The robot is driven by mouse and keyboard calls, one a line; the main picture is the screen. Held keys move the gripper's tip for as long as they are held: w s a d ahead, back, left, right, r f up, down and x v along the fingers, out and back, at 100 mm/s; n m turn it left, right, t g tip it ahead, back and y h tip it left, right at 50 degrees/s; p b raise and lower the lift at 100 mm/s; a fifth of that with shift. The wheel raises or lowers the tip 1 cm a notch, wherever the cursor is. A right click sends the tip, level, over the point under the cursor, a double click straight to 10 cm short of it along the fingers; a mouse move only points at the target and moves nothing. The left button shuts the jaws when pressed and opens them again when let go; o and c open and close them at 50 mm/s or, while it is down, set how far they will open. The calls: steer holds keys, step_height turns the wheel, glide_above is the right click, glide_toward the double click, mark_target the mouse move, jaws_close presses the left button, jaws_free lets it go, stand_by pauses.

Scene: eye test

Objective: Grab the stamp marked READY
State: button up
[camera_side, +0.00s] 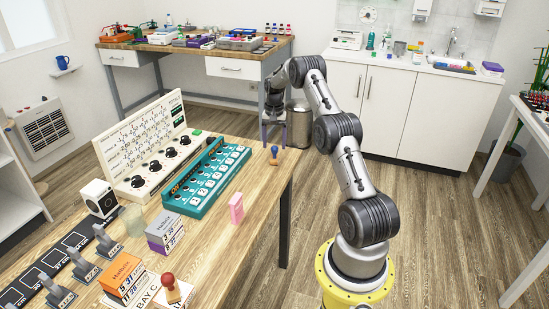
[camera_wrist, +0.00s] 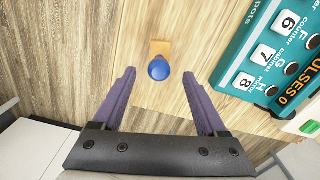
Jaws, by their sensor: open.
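A stamp with a blue knob (camera_side: 273,155) stands near the far right corner of the wooden table. It also shows in the wrist view (camera_wrist: 158,69), its knob over a tan base. A second stamp with a red knob (camera_side: 168,282) stands at the near end of the table. No READY marking is readable on either stamp. My gripper (camera_side: 273,138) is open and empty above the blue-knobbed stamp. In the wrist view its purple fingers (camera_wrist: 159,76) are spread, with the knob appearing between their tips and not gripped.
A teal panel (camera_side: 205,178) with numbered keys lies left of the blue-knobbed stamp. A cream dial board (camera_side: 145,145) stands behind it. A pink block (camera_side: 236,208), stacked boxes (camera_side: 165,233) and a clear glass (camera_side: 133,219) stand nearer. Bare wood surrounds the blue-knobbed stamp.

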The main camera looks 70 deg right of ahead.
mark_target(275, 154)
steer(key=shift+s+a+f, duration=0.1)
steer(key=shift+f, duration=1.35)
steer(key=shift+s+a+f, duration=0.1)
steer(key=shift+f, duration=1.35)
jaws_close()
